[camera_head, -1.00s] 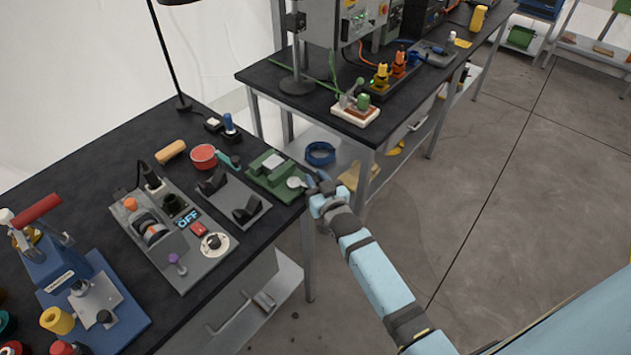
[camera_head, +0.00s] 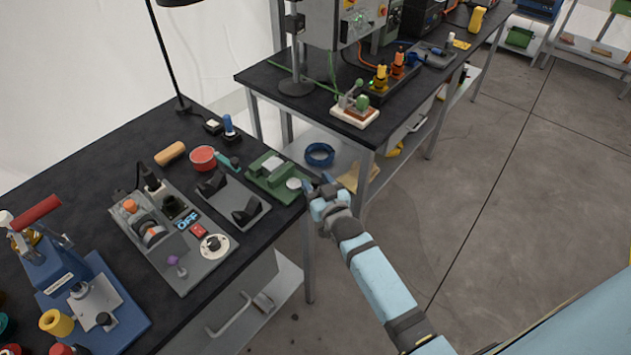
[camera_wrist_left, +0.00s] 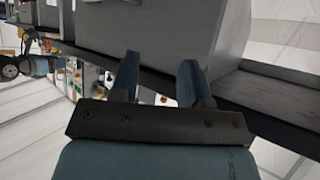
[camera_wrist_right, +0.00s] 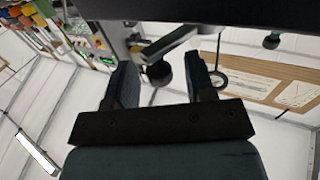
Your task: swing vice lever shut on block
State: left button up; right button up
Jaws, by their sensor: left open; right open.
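The green vice (camera_head: 268,182) sits at the right edge of the near black bench, with a pale block-like piece (camera_head: 271,164) on it and a pale round part (camera_head: 294,183) at its near end. My right gripper (camera_head: 318,182) is open just past the bench edge, beside the vice's near end. In the right wrist view, a metal lever (camera_wrist_right: 178,42) with a dark ball knob (camera_wrist_right: 159,73) shows between the open fingers; contact cannot be told. My left gripper (camera_wrist_left: 158,82) is open and empty in the left wrist view, and outside the head view.
Left of the vice are a grey plate with two black blocks (camera_head: 247,211), a red dish (camera_head: 202,158) and a grey control panel (camera_head: 187,265). A second bench (camera_head: 313,98) stands behind. Open floor (camera_head: 470,200) lies to the right.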

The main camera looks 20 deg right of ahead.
jog(key=s+b, duration=0.1)
jog(key=s, duration=1.2)
